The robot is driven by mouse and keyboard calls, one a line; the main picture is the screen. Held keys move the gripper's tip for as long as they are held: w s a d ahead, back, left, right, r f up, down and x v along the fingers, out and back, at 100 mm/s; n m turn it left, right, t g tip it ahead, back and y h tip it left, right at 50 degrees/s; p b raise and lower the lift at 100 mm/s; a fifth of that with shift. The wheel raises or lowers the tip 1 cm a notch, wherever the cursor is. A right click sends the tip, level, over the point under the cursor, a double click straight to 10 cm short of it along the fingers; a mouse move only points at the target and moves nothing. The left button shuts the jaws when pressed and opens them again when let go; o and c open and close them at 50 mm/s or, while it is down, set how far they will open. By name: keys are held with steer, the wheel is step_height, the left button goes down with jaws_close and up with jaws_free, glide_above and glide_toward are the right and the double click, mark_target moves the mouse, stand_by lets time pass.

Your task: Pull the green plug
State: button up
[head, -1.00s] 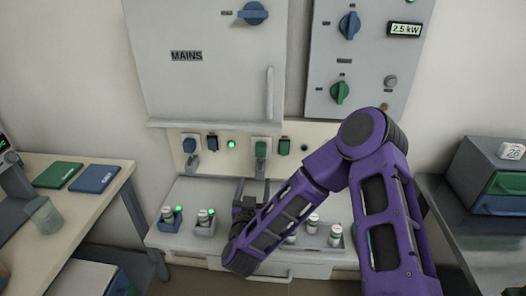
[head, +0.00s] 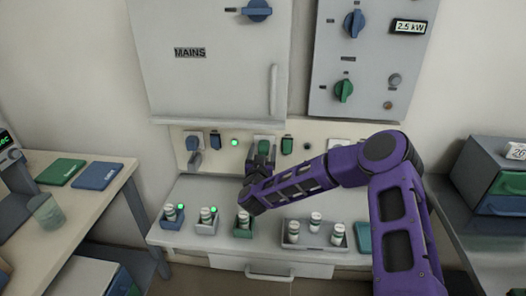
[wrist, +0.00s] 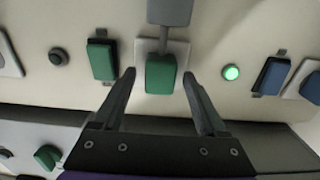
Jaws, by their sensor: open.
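The green plug (wrist: 160,74) sits in a pale socket plate on the wall in the wrist view, with a grey part joined to it above. My gripper (wrist: 158,73) is open, with one finger on each side of the plug. Small gaps show between the fingers and the plug, so it is not gripped. In the head view my gripper (head: 262,157) is at the socket strip below the MAINS cabinet and hides most of the plug.
A green block (wrist: 101,60) and a lit green lamp (wrist: 231,72) flank the plug, with a blue block (wrist: 272,76) beyond the lamp. On the bench below, small holders with vials (head: 206,221) and a tray (head: 292,243) stand near my arm.

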steer(key=shift+c, duration=0.3)
jaws_close()
stand_by(1.2)
